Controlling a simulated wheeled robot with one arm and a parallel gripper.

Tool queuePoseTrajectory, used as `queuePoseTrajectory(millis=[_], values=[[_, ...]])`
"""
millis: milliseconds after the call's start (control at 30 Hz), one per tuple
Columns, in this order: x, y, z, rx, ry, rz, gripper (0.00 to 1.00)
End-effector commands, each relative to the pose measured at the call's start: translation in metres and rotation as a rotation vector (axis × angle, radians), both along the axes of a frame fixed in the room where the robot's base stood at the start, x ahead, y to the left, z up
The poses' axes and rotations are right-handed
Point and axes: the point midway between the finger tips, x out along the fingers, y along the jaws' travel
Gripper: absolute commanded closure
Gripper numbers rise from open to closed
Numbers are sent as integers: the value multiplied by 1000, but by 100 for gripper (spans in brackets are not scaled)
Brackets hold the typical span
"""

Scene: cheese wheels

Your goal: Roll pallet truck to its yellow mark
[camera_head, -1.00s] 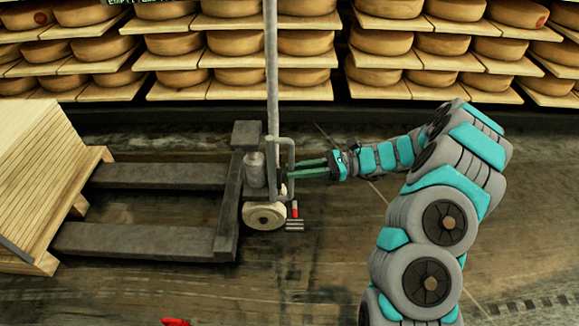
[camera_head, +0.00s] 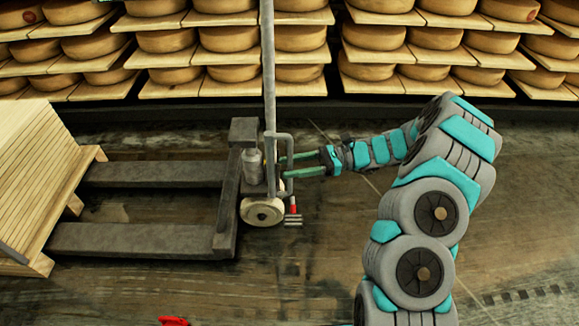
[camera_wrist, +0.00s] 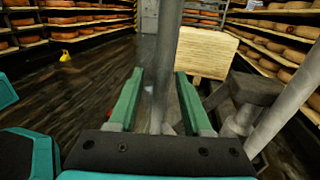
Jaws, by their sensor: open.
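The grey pallet truck (camera_head: 228,212) stands on the floor, its two forks (camera_head: 150,174) pointing left and a pale wheel (camera_head: 262,212) under its right end. A tall upright pole (camera_head: 269,70) rises there, with a thinner bent bar (camera_head: 290,165) beside it. My gripper (camera_head: 284,166) is open, its green fingers reaching left at the bent bar. In the wrist view a grey vertical bar (camera_wrist: 166,60) stands between the open fingers (camera_wrist: 158,72); contact cannot be told. A small yellow thing (camera_wrist: 65,57) lies on the floor far left; I cannot tell whether it is the mark.
A slatted wooden stack (camera_head: 40,190) stands at the fork ends and shows as a pale panel (camera_wrist: 205,52) in the wrist view. Shelves of cheese wheels (camera_head: 300,40) line the back. A red object (camera_head: 173,321) lies at the bottom edge.

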Motion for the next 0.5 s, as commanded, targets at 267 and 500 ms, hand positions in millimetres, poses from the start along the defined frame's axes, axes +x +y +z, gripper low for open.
queuePoseTrajectory(millis=[267, 500], values=[[7, -39, -2, -1, 1, -2, 50], [11, -67, -1, -1, 1, 1, 50]])
